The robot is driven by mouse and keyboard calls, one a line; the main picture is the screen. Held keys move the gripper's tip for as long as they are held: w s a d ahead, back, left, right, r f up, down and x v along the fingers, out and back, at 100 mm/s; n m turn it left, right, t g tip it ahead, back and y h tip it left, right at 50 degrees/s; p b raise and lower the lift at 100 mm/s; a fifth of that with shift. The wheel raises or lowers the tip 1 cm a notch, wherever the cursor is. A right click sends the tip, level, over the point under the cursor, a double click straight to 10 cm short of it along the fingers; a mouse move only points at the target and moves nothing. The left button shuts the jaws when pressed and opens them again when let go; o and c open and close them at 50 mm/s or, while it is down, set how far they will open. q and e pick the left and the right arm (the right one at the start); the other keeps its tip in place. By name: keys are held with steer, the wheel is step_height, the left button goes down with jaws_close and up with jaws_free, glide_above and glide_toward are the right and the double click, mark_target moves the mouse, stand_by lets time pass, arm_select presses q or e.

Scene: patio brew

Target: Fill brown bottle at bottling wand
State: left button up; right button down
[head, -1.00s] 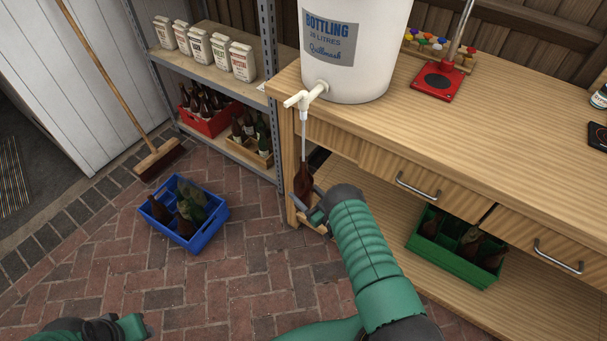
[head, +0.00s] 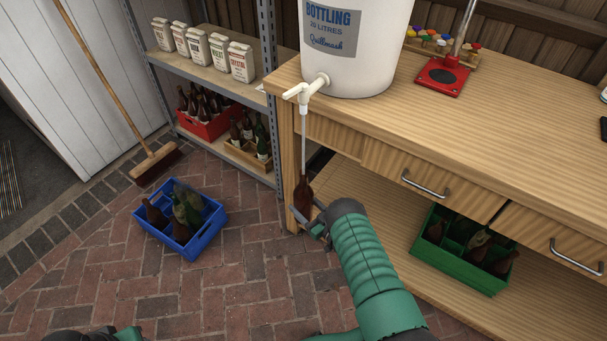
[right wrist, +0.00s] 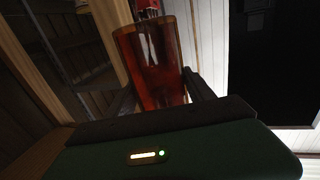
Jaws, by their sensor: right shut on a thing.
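The white bottling bucket (head: 378,62) stands on the bench, with a white tap (head: 306,92) at its lower left. The thin bottling wand (head: 304,130) hangs straight down from the tap. My right gripper (head: 310,220) is shut on the brown bottle (head: 303,197), held upright beneath the tap beside the bench's front leg. The wand's lower end meets the bottle's neck and appears to run into it. In the right wrist view the amber bottle (right wrist: 152,68) sits between my fingers; its liquid level is unclear. My left gripper is at the bottom left edge, mostly cut off.
A blue crate (head: 207,236) with bottles sits on the brick floor. A green crate (head: 455,270) with bottles stands on the bench's lower shelf. A red capper (head: 443,77) stands on the bench.

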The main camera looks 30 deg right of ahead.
step_height(320, 180, down, 9)
steer(key=b, duration=0.8)
steer(key=shift+f, duration=0.2)
stand_by(0.4)
steer(key=s+a+p, duration=0.3)
steer(key=a, duration=0.4)
steer(key=s+a+p, duration=0.3)
steer(key=a, duration=0.4)
steer(key=shift+a, duration=0.4)
stand_by(0.6)
steer(key=shift+r, duration=0.1)
